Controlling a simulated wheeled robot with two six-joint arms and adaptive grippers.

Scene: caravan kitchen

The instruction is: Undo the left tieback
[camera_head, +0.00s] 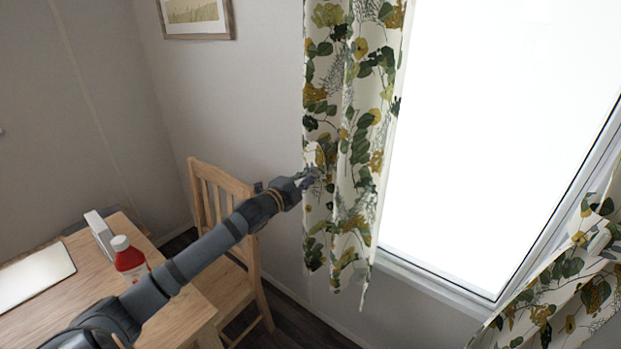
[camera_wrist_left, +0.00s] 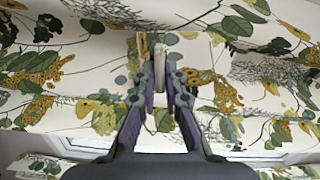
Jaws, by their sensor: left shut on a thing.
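The left curtain (camera_head: 350,120), cream with green and yellow leaves, hangs nearly straight at the window's left side. My left gripper (camera_head: 311,177) reaches the curtain's left edge, well above its lower hem. In the left wrist view its fingers (camera_wrist_left: 160,85) are shut on a narrow pale strip (camera_wrist_left: 160,62), which looks like the left tieback, with the curtain cloth close behind. In the head view a small flap of matching cloth (camera_head: 314,154) shows just above the fingertips. Whether the strip is still fastened to anything cannot be told. My right gripper is out of view.
A bright window (camera_head: 500,130) lies right of the curtain. The right curtain (camera_head: 560,290) is drawn aside at the lower right.

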